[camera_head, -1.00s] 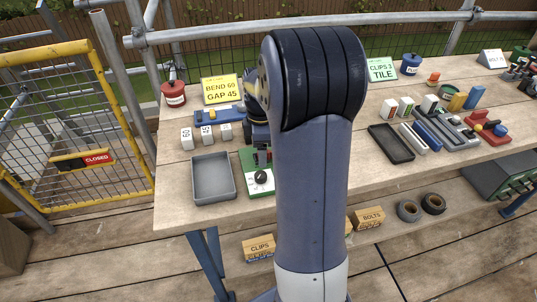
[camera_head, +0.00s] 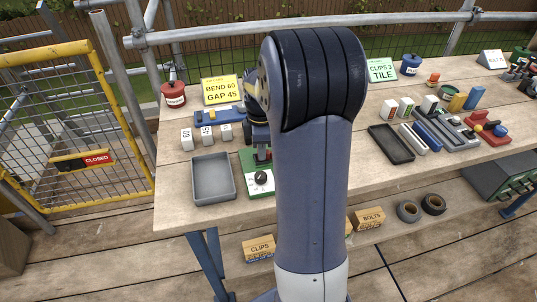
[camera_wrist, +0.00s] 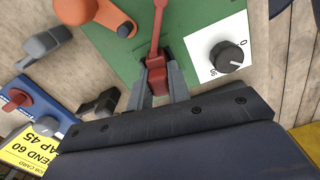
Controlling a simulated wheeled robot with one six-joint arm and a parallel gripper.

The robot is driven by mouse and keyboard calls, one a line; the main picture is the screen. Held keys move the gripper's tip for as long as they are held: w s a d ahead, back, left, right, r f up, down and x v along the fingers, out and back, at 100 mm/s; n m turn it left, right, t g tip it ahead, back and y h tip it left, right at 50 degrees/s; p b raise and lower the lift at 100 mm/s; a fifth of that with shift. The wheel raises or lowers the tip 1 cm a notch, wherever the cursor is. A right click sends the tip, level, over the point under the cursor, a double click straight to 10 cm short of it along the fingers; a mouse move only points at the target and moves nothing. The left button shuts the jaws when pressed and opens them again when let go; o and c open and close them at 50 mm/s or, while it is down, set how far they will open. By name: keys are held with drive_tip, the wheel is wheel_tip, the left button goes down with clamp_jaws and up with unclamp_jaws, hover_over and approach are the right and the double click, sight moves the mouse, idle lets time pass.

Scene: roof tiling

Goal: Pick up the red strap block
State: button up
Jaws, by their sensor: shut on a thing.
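My gripper (camera_wrist: 158,86) is shut on the red strap block (camera_wrist: 157,77) in the wrist view, one grey finger on each side of it. A thin red strap-like piece runs from the block toward the top of the picture. The block is over a green plate (camera_wrist: 195,25) that carries a white panel with a black dial (camera_wrist: 228,56). I cannot tell whether the block touches the plate. In the head view my arm hides much of this area; the green plate (camera_head: 247,160) shows beside it.
A grey tray (camera_head: 213,198) stands left of the green plate. Small white numbered blocks (camera_head: 206,134) and a blue tool (camera_head: 215,116) lie behind it. The yellow card (camera_head: 222,90) reads BEND 60 GAP 45. A black tray (camera_head: 391,156) is to the right.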

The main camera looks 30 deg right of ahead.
drive_tip(key=shift+r, duration=0.1)
drive_tip(key=shift+r+p, duration=2)
drive_tip(key=shift+r, duration=0.2)
